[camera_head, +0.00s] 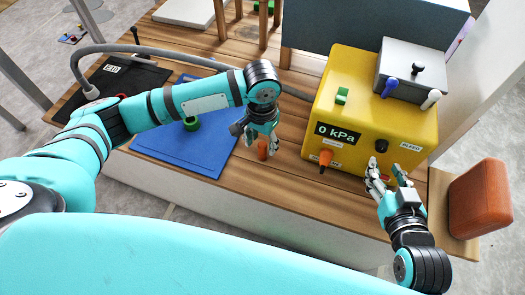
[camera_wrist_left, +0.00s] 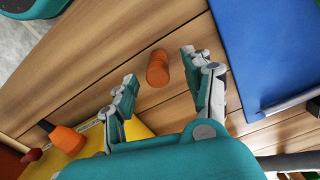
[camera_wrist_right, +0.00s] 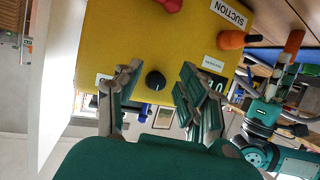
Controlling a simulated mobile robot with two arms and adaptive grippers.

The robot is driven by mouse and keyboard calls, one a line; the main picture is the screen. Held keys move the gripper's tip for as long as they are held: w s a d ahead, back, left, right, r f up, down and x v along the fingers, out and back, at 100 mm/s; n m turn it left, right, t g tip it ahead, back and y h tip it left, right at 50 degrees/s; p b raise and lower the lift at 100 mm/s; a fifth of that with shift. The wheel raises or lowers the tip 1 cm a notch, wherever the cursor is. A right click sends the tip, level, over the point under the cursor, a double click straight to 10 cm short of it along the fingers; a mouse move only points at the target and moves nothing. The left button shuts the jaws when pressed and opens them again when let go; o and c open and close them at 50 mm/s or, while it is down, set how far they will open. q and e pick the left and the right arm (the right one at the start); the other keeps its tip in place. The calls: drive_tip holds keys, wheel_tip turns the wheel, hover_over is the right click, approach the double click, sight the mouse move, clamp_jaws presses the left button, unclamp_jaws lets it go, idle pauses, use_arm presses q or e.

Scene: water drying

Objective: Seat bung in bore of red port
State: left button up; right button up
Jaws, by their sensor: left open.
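The bung, a small orange cylinder (camera_head: 262,151), stands on the wooden table; it also shows in the left wrist view (camera_wrist_left: 157,68). My left gripper (camera_head: 261,143) is open just over it, with its fingers on either side and apart from it (camera_wrist_left: 159,70). A red part (camera_head: 385,179), which looks like the red port, is low on the yellow pump's front, partly hidden by my right gripper. It also shows at the top edge of the right wrist view (camera_wrist_right: 168,5); its bore is not visible. My right gripper (camera_head: 386,170) is open, facing the pump's front below the black knob (camera_head: 381,146).
The yellow pump (camera_head: 345,90) reads 0 kPa and has an orange fitting (camera_head: 326,158) on its front. A blue mat (camera_head: 165,150) with a green piece (camera_head: 191,124) lies left. A grey hose (camera_head: 180,54) crosses behind my left arm. An orange block (camera_head: 480,195) is far right.

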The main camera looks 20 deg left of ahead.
sight(262, 153)
use_arm(q)
drive_tip(key=shift+f, duration=0.25)
wheel_tip(262, 153, down, 2)
drive_tip(key=shift+f+b, duration=0.1)
drive_tip(key=shift+b, duration=0.7)
wheel_tip(262, 153, down, 2)
drive_tip(key=shift+f+b, duration=0.15)
drive_tip(key=shift+b, duration=0.45)
drive_tip(key=shift+f, duration=0.1)
use_arm(e)
wheel_tip(262, 153, up, 12)
drive_tip(key=w+a+t+y, duration=0.1)
drive_tip(key=a+t+y, duration=0.1)
drive_tip(key=t, duration=0.5)
drive_tip(key=shift+w+t, duration=0.15)
drive_tip(key=shift+t, duration=0.25)
use_arm(q)
clamp_jaws()
